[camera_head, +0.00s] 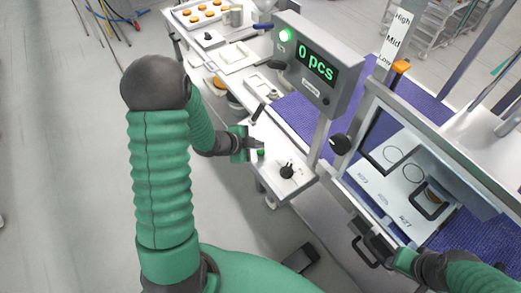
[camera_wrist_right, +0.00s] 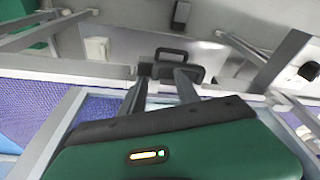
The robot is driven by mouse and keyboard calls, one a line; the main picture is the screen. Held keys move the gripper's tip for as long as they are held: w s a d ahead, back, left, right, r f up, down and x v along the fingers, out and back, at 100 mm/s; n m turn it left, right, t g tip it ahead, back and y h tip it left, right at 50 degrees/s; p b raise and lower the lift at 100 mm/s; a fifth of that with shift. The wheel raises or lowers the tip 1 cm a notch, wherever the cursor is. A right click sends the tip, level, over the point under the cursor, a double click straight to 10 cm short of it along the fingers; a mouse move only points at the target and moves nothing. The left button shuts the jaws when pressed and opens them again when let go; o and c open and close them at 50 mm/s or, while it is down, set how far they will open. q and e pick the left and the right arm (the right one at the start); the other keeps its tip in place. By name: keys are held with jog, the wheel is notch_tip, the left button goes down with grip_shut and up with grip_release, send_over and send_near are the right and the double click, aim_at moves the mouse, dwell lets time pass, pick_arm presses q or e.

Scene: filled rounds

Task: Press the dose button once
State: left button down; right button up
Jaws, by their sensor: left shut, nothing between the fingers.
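A small green button (camera_head: 261,152) sits on the white control shelf (camera_head: 272,172). I take it to be the dose button. My left gripper (camera_head: 257,143) is shut and empty, with its tips right beside and slightly above the button. I cannot tell whether they touch it. The grey display box (camera_head: 317,60) above reads "0 pcs" in green, and a green lamp (camera_head: 284,36) on it is lit. In the right wrist view the fingers of my right gripper (camera_wrist_right: 162,72) stand apart near a black handle (camera_wrist_right: 172,53); I see nothing held.
A black knob (camera_head: 287,171) stands on the same shelf, right of the button. A sign (camera_head: 398,38) reads High, Mid, Low. A framed station with a white plate (camera_head: 385,190) is at the right. A tray of round items (camera_head: 203,14) lies at the back.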

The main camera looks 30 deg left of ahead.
pick_arm(q)
jog(key=shift+d, duration=0.15)
jog(key=shift+a+f, duration=0.2)
jog(key=shift+f, duration=0.15)
jog(key=shift+a+f, duration=0.1)
jog(key=shift+a, duration=0.05)
jog(key=shift+f+b, duration=0.1)
jog(key=shift+b, duration=0.2)
jog(key=shift+f+b, duration=0.3)
jog(key=shift+f, duration=0.1)
dwell(0.3)
jog(key=shift+r, duration=0.1)
jog(key=shift+d+r+p, duration=0.2)
jog(key=shift+r+p, duration=0.7)
